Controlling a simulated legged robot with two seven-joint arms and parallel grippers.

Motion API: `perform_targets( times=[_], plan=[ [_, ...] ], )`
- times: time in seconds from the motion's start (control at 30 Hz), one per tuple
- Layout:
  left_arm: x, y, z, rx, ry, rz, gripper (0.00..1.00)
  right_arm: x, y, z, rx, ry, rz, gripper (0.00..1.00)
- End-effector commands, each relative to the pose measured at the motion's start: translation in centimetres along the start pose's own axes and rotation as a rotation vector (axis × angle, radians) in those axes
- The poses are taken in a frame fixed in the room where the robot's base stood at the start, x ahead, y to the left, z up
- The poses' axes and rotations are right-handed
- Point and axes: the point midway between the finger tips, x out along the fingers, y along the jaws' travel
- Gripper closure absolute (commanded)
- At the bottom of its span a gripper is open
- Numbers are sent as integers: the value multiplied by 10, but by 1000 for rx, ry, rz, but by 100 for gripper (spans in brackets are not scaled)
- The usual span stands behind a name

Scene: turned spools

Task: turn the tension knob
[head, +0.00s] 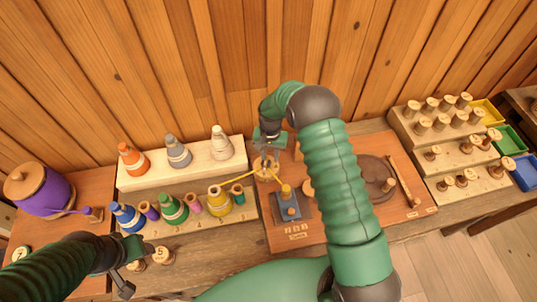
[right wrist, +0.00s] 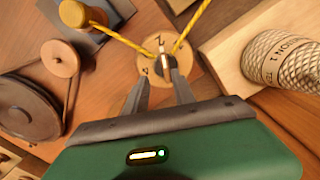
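The tension knob (right wrist: 165,62) is a small dark piece with a pale pointer line on a round, marked wooden dial (right wrist: 181,82). In the head view the dial (head: 262,176) is partly covered by my right gripper (head: 267,157). In the right wrist view the right gripper (right wrist: 160,75) has its fingertips apart, on either side of the knob. Whether either tip touches it is unclear. Yellow yarn (right wrist: 120,38) passes by the dial. My left gripper (head: 129,276) is low at the left, apart from the knob, with its fingers spread and empty.
A yellow spool (head: 218,199) stands among other spools in front of a pale rack of cones (head: 180,165). A winder with a blue-grey base (head: 287,208) is close to the dial. A dark wheel (head: 376,178) lies right of my right arm. A stepped spool rack (head: 450,150) stands at right.

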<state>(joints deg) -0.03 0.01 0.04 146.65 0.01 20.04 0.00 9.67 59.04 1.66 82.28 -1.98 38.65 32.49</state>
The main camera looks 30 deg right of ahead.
Motion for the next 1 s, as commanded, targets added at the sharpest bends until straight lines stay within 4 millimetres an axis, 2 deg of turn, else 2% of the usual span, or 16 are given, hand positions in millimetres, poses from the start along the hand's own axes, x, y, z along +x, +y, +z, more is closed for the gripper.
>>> perform_targets(
  times=[0.1,0.37,0.6,1.0],
  plan=[
    [-2,0,0,0,0,0,46,8,-5,3,-4,3,4,69],
    [-2,0,0,-2,-1,0,46,10,-8,4,-5,4,7,69],
    [-2,0,0,-1,-1,0,46,11,-3,0,-3,0,-2,100],
    [-2,0,0,-1,0,0,46,11,-3,-2,-2,8,5,100]
  ],
)
